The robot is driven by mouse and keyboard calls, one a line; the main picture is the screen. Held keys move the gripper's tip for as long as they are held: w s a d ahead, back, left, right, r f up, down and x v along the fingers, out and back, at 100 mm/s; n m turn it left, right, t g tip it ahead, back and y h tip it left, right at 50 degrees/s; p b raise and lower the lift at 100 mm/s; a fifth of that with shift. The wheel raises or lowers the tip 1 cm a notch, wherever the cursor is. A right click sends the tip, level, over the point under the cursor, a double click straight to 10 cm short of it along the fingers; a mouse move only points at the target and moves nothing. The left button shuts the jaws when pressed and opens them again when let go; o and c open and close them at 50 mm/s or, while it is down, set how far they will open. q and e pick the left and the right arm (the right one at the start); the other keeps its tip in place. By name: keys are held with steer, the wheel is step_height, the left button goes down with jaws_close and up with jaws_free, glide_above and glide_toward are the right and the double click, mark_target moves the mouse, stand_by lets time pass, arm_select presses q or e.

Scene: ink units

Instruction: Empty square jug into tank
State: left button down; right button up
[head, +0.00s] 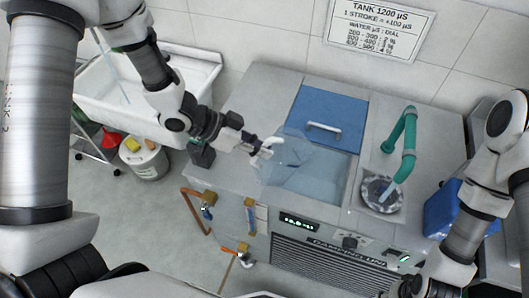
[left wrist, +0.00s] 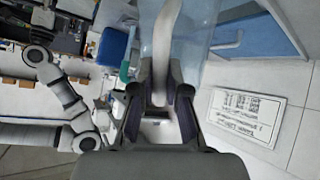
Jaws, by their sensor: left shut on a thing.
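The clear, pale blue square jug (head: 289,150) is in the air over the left part of the open tank (head: 322,178). It looks tilted, but being see-through its exact angle and any liquid inside are hard to tell. My left gripper (head: 258,147) is shut on the jug's pale handle (left wrist: 168,40); the jug's bluish wall (left wrist: 197,35) shows beyond the fingers in the left wrist view. The tank holds pale blue liquid, and its blue lid panel (head: 329,108) with a white handle lies behind the opening. My right gripper is out of view below the lower right edge.
A green spout pipe (head: 408,140) stands over a round drain (head: 381,193) right of the tank. A dark block (head: 202,155) sits on the unit's left corner. A white sink (head: 120,95) stands at left, a blue container (head: 446,208) at right.

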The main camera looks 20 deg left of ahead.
mark_target(262, 164)
arm_select(q)
steer(key=shift+f+m+t+h+b, duration=0.4)
steer(key=shift+f+t+h+b, duration=0.75)
steer(key=shift+b, duration=2.6)
steer(key=shift+f+m+t+h+b, duration=0.5)
steer(key=shift+f+h+b, duration=1.2)
steer(key=shift+b, duration=2)
steer(key=shift+d+f+h+b, duration=0.1)
steer(key=shift+h+b, duration=0.15)
steer(key=shift+b, duration=0.55)
